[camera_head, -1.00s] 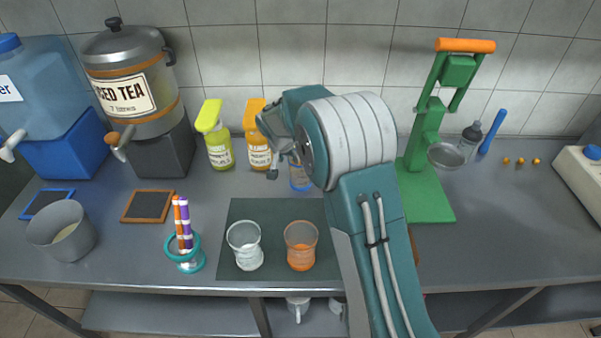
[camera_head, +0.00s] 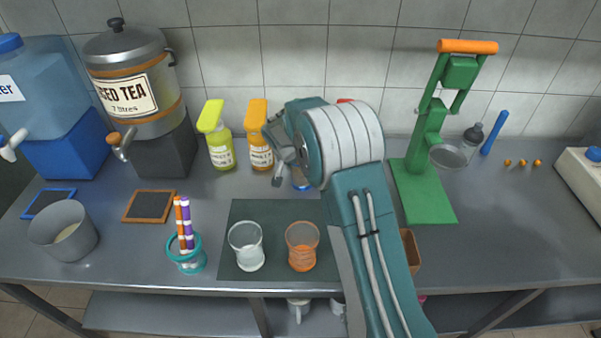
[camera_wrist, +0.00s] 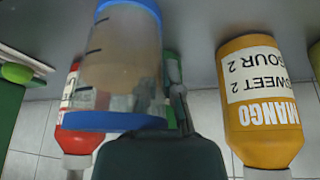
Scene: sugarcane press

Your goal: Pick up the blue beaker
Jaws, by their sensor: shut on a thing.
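The blue beaker (camera_wrist: 118,70) is clear with blue bands at both ends, and fills the left middle of the wrist view. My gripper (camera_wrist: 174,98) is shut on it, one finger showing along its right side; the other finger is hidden. In the head view the beaker (camera_head: 301,180) is mostly hidden behind my arm, beyond the dark mat. My gripper (camera_head: 284,160) is partly hidden there too. I cannot tell whether the beaker touches the counter.
An orange mango bottle (camera_wrist: 262,100) stands close beside the beaker, and a red bottle (camera_wrist: 84,140) is behind it. A clear beaker (camera_head: 246,246) and an orange beaker (camera_head: 302,246) stand on the mat (camera_head: 275,212). The green press (camera_head: 425,180) is to the right.

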